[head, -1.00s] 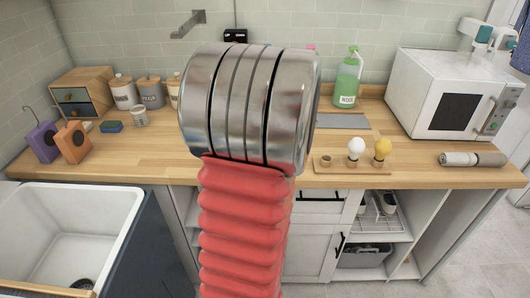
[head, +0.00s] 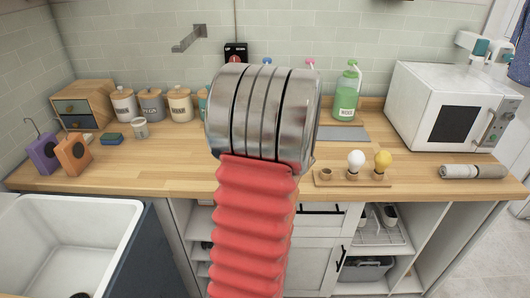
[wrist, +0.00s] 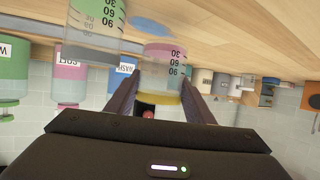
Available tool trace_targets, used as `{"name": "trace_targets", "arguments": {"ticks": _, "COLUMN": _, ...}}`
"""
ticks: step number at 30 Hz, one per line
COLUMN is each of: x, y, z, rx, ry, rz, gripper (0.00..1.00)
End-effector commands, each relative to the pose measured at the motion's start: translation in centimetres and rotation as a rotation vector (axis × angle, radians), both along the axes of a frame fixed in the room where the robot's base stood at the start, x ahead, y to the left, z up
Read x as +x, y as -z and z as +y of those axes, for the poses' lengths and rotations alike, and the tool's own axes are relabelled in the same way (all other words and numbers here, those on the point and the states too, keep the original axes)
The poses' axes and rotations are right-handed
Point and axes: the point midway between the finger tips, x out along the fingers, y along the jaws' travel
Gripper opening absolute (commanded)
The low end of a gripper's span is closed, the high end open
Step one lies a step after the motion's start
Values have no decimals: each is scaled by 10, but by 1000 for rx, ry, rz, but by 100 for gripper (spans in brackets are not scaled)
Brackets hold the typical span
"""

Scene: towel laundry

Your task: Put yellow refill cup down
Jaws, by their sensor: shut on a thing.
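The wrist view is upside down. My gripper (wrist: 160,97) is shut on a clear measuring cup with a yellow rim, the yellow refill cup (wrist: 163,72). One finger is on each side of it. Pinkish colour shows at the cup's bottom end, near the wooden counter (wrist: 225,25); I cannot tell whether it touches the wood. In the head view my arm hides the gripper and cup.
Another measuring cup (wrist: 95,30) with green at its bottom stands close beside the held cup. Blue WASH (wrist: 126,68), pink SOFT (wrist: 70,75) and green bottles (head: 345,100) stand by the wall. A grey mat (head: 343,133) and bulb rack (head: 352,179) lie right.

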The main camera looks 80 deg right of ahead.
Motion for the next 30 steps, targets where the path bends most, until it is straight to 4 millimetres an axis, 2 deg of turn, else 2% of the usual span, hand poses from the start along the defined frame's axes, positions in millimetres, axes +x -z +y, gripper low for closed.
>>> {"name": "trace_targets", "arguments": {"ticks": 7, "x": 0, "y": 5, "z": 0, "rx": 1, "ry": 0, "rz": 0, "gripper": 27}}
{"name": "trace_targets", "arguments": {"ticks": 15, "x": 0, "y": 35, "z": 0, "rx": 3, "ry": 1, "rz": 0, "gripper": 27}}
{"name": "trace_targets", "arguments": {"ticks": 28, "x": -1, "y": 39, "z": 0, "rx": 0, "ry": 1, "rz": 0, "gripper": 27}}
{"name": "trace_targets", "arguments": {"ticks": 29, "x": -1, "y": 39, "z": 0, "rx": -1, "ry": 1, "rz": 0, "gripper": 50}}
{"name": "trace_targets", "arguments": {"ticks": 30, "x": -1, "y": 39, "z": 0, "rx": 0, "ry": 1, "rz": 0, "gripper": 53}}
